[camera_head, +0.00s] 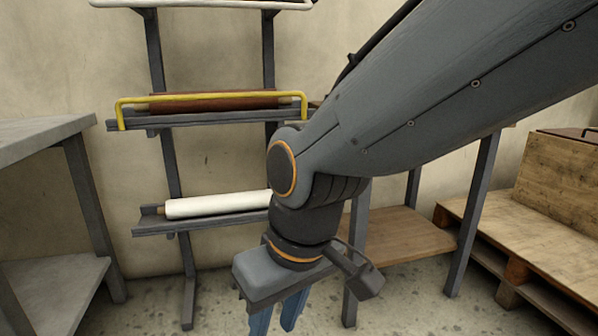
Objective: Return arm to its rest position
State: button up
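My arm (440,90) reaches in from the upper right and bends down at a joint with an orange ring. My gripper (276,318) hangs at the bottom centre and points down. Its two blue fingers are apart with a gap between them, and their tips run close to the bottom edge of the picture. Nothing shows between the fingers. The gripper is in front of and below the rack's lower shelf, apart from the rolls.
A rack (176,180) at the back holds a white roll (215,205) and a dark red roll (215,103) behind a yellow bar (205,96). A grey table (35,138) stands left. A table with a wooden lower shelf (400,236) and wooden crates (560,185) stand right.

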jog(key=s+d+m+g+p, duration=0.1)
jog(key=s+d+g, duration=0.1)
jog(key=s, duration=0.4)
jog(key=d+r+m+h+p, duration=0.1)
jog(key=d+r+m+p, duration=0.2)
jog(key=d+r+p, duration=0.7)
jog(key=d+r+m+h+p, duration=0.1)
jog(key=d+r+m+p, duration=0.2)
jog(key=d+r+p, duration=0.7)
notch_tip(320, 180, up, 8)
jog(key=p, duration=1.7)
jog(key=shift+w+d+m, duration=0.35)
jog(key=shift+w+m, duration=0.05)
